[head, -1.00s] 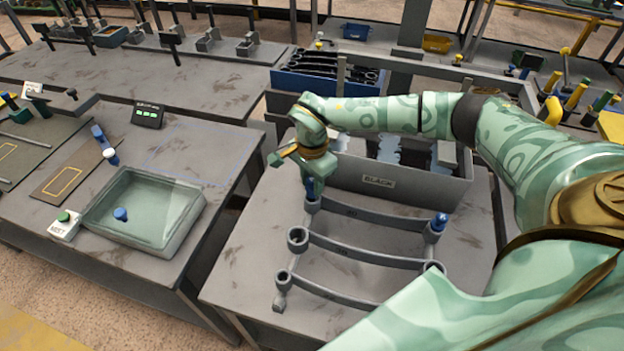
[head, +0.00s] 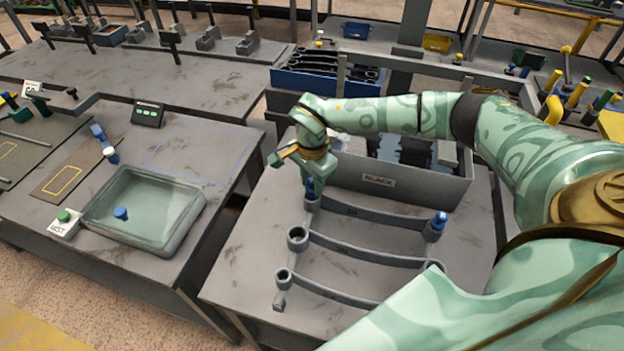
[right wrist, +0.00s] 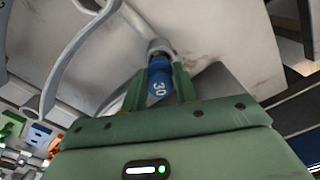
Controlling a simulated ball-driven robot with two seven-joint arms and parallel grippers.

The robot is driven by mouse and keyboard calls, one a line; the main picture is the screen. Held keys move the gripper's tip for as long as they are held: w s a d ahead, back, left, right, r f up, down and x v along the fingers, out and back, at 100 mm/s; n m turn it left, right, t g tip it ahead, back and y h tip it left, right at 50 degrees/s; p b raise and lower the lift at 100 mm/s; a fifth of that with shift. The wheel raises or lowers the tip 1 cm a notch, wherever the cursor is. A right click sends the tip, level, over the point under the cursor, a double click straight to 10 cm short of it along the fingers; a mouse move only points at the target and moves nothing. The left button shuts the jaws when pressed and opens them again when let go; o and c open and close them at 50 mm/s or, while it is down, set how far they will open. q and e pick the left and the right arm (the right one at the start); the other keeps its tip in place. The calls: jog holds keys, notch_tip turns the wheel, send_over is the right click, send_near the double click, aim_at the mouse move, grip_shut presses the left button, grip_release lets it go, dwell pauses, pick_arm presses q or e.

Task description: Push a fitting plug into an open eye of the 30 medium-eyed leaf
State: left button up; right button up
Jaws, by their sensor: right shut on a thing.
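My right gripper (head: 309,180) is shut on a blue plug (right wrist: 159,88) marked 30, held at the left eye (head: 312,204) of the back leaf (head: 372,216). In the right wrist view the plug's far end meets the eye's ring (right wrist: 159,47); how deep it sits I cannot tell. The back leaf's right eye holds another blue plug (head: 439,221). In front lie a middle leaf (head: 365,251) with a wider open left eye (head: 298,238) and a front leaf (head: 335,296) with a smaller one (head: 284,277). The leaf markings are too small to read surely. My left gripper is out of view.
A grey bin (head: 400,187) labelled BLACK stands right behind the leaves. The table (head: 235,285) left of the leaves is clear.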

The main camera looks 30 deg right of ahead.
jog(key=shift+f+b, duration=0.55)
jog(key=shift+f, duration=0.55)
jog(key=o, duration=1.4)
jog(key=shift+r, duration=0.1)
notch_tip(320, 180, up, 7)
jog(key=p, duration=0.6)
